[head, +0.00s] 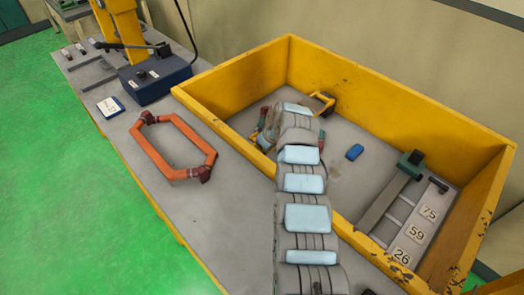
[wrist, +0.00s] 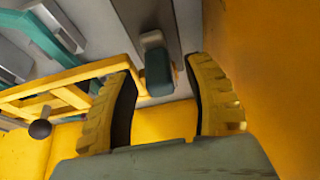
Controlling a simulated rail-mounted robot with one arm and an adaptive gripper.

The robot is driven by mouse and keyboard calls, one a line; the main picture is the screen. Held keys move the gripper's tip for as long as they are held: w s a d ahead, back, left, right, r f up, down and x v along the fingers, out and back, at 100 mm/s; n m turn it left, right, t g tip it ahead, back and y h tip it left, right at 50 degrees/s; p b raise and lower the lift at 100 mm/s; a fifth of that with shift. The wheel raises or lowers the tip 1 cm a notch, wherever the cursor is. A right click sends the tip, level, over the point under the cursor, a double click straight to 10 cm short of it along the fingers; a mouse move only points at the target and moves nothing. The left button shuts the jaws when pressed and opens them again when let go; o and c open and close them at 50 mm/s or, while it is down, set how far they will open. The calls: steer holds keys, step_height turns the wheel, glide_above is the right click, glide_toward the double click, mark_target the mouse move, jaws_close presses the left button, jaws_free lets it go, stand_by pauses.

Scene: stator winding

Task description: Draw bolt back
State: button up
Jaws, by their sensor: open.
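My gripper (wrist: 163,92) is open, with its two ribbed yellow fingers apart in the wrist view. A teal block (wrist: 158,72) on a grey bar (wrist: 150,20) shows between and beyond the fingertips. I cannot tell whether a finger touches it. A dark ball knob (wrist: 40,129) sits by a yellow frame (wrist: 75,88) to the left of the fingers. I cannot tell which of these parts is the bolt. In the head view, my padded arm reaches into the yellow crate (head: 410,108) and mostly hides the gripper and what is at it.
In the crate lie a blue block (head: 354,152), a grey bar with a green end (head: 388,205), and a plate numbered 75, 59 and 26 (head: 417,232). An orange coil (head: 140,158) and a dark blue box (head: 155,80) are on the bench. Yellow walls stand close around my gripper.

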steer(key=shift+f, duration=0.1)
steer(key=shift+c, duration=0.2)
jaws_close()
steer(key=shift+d, duration=0.1)
steer(key=shift+s+d+p, duration=0.5)
steer(key=shift+s+p, duration=0.05)
steer(key=shift+p, duration=0.4)
steer(key=shift+s+d+p, duration=0.9)
steer(key=shift+s+d, duration=0.05)
steer(key=shift+s, duration=0.05)
